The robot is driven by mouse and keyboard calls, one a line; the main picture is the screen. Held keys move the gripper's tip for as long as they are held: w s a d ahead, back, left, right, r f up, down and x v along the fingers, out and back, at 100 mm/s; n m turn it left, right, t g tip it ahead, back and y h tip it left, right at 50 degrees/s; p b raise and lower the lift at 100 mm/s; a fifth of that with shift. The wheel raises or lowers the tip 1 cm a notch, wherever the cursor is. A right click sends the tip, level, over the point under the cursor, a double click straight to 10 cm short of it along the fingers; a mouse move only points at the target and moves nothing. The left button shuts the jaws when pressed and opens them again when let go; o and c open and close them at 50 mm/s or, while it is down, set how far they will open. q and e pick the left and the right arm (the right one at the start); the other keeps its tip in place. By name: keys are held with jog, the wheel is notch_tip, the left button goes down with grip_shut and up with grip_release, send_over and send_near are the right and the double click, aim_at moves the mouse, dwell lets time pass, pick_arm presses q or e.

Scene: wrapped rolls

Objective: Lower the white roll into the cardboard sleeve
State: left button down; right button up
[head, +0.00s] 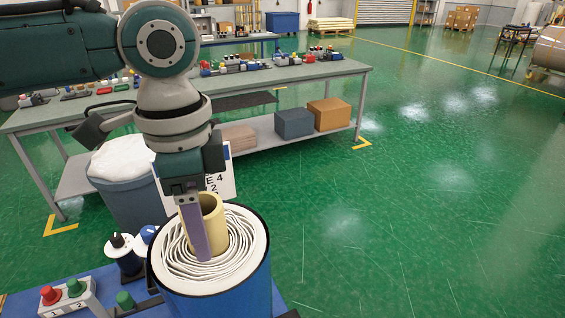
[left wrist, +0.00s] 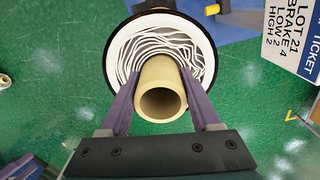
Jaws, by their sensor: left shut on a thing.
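The white roll (head: 240,241) shows from above as loose, wavy white layers around a tan core tube (head: 214,214). The layers sit inside a blue cylinder (head: 232,300) with a black rim. In the left wrist view the white layers (left wrist: 197,57) ring the core tube (left wrist: 158,74). My left gripper (head: 208,243) is shut on the tube, one purple finger on each side of its outside. The tube stands above the layers. Its lower end and the cylinder's inside are hidden. I cannot tell which part is the cardboard sleeve. My right gripper is out of view.
A blue surface with a button box (head: 68,298) and knobs lies at the lower left. A bin (head: 130,198) with a white bag stands behind it, near a printed ticket (head: 221,182). A long workbench (head: 330,70) crosses behind. Green floor at right is clear.

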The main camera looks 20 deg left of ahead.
pick_arm(q)
notch_tip(320, 180, down, 11)
jog(key=b, duration=0.6)
jog(key=shift+f, duration=0.1)
dwell(0.4)
